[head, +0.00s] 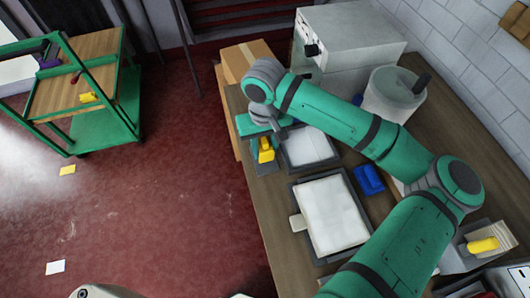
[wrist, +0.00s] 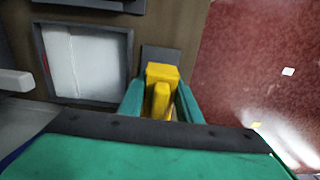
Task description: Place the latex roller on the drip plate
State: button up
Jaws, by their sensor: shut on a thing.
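My gripper (head: 262,136) is shut on a yellow-handled tool, which I take to be the latex roller (head: 266,150). It also shows in the wrist view (wrist: 161,90) between the two green fingers of my gripper (wrist: 162,105). A small flat dark grey plate, which I take to be the drip plate (head: 265,168), lies at the bench's left edge. In the wrist view the plate (wrist: 160,54) shows just past the roller. The roller overlaps the plate in both views; I cannot tell whether they touch. The roller's lower end is hidden.
A dark-rimmed tray with a white inside (head: 309,147) is right beside the plate. A larger white-filled tray (head: 333,216), a blue object (head: 369,180) and another yellow-handled object (head: 483,244) are on the bench. A white bucket (head: 393,95) and grey cabinet (head: 348,38) stand behind.

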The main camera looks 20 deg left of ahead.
aim_at(265, 138)
jog(key=shift+w+f, duration=0.2)
jog(key=shift+f, duration=1.45)
jog(key=shift+f, duration=0.15)
jog(key=o, duration=1)
notch_tip(265, 138, up, 12)
jog(key=shift+r, duration=0.15)
